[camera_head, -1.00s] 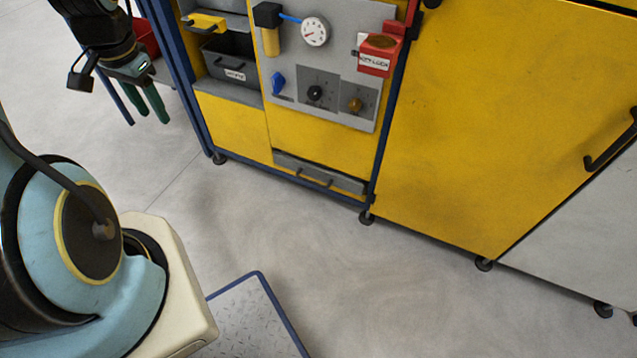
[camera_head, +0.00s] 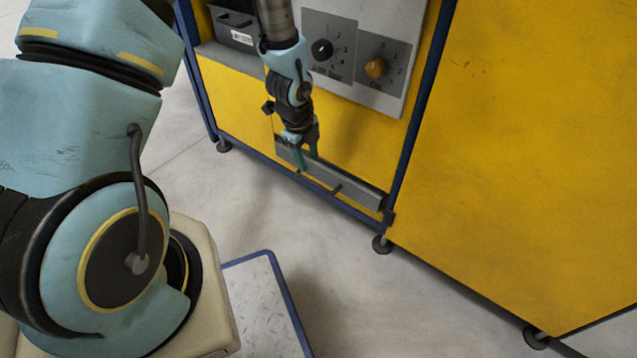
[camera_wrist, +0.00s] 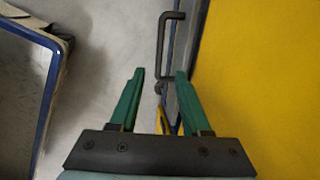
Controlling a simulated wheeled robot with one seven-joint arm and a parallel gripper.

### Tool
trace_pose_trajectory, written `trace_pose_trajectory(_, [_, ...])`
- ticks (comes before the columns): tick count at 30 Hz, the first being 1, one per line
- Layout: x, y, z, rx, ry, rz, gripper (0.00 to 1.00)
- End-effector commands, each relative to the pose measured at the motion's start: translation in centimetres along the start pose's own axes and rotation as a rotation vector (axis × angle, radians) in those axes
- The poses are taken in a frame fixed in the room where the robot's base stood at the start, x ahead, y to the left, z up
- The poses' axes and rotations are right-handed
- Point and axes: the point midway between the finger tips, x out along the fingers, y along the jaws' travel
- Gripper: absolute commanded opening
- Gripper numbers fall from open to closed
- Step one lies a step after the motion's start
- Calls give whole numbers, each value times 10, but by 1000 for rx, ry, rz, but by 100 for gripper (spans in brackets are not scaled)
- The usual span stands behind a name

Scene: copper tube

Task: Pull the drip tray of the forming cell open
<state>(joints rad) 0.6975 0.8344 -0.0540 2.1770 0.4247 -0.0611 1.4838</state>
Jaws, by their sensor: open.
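The drip tray (camera_head: 358,187) is a low grey drawer front at the foot of the yellow forming cell. It looks shut, about flush with the frame. Its dark bar handle (camera_head: 325,189) is partly hidden behind my gripper (camera_head: 307,160) in the head view. In the wrist view the handle (camera_wrist: 163,52) stands out from the grey tray front (camera_wrist: 190,45), beyond the fingertips. My gripper (camera_wrist: 158,76) is open with two green fingers and nothing between them. The handle appears ahead of the gap, nearer the right finger. Contact with it cannot be seen.
Above are knobs (camera_head: 375,69) on a grey panel and a dark bin (camera_head: 235,28). A blue frame post (camera_head: 420,110) and a caster (camera_head: 382,244) stand right of the tray. Bare floor (camera_head: 330,270) lies in front. A blue-edged plate (camera_head: 262,300) lies nearer my base.

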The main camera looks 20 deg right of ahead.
Motion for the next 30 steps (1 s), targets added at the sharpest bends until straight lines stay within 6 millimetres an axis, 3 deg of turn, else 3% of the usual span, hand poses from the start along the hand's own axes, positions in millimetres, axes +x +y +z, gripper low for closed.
trace_pose_trajectory(16, [90, 1, 0, -4, 0, 2, 47])
trace_pose_trajectory(21, [102, 1, 1, -5, -1, 2, 47])
trace_pose_trajectory(30, [104, 0, 1, -5, -1, 1, 47])
